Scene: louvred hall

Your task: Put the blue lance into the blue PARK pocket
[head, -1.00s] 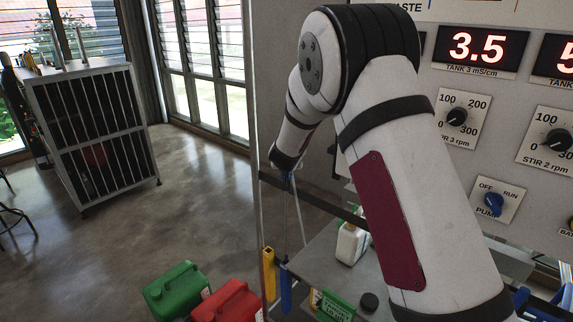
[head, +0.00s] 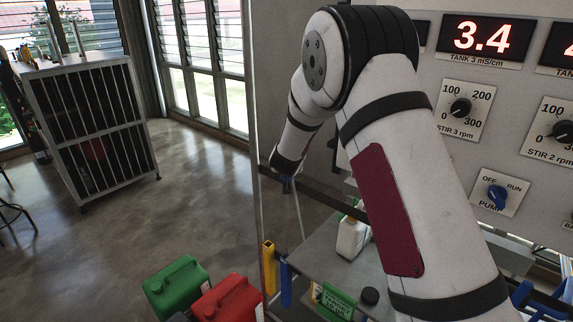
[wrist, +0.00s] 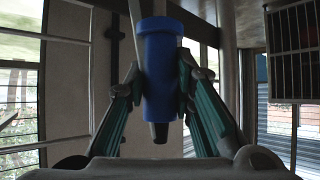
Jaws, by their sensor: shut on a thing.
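The blue lance (wrist: 160,65) has a thick blue grip that stands upright between my fingers in the wrist view, with a dark tip below it. My gripper (wrist: 160,88) is shut on it, a green-sided finger on each side. In the head view my arm covers most of the gripper; a small bit of blue shows under the arm's end. A blue upright sleeve (head: 286,284), perhaps the blue PARK pocket, is at the bench's left edge, below my arm's end. I cannot read a PARK label on it. The lance's lower end is not clear in the head view.
A yellow upright sleeve (head: 268,266) stands left of the blue one. A green can (head: 177,287) and a red can (head: 230,298) are lower left. A white bottle (head: 351,238) and a green sign (head: 337,301) are on the bench. The control panel (head: 470,140) rises at the right.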

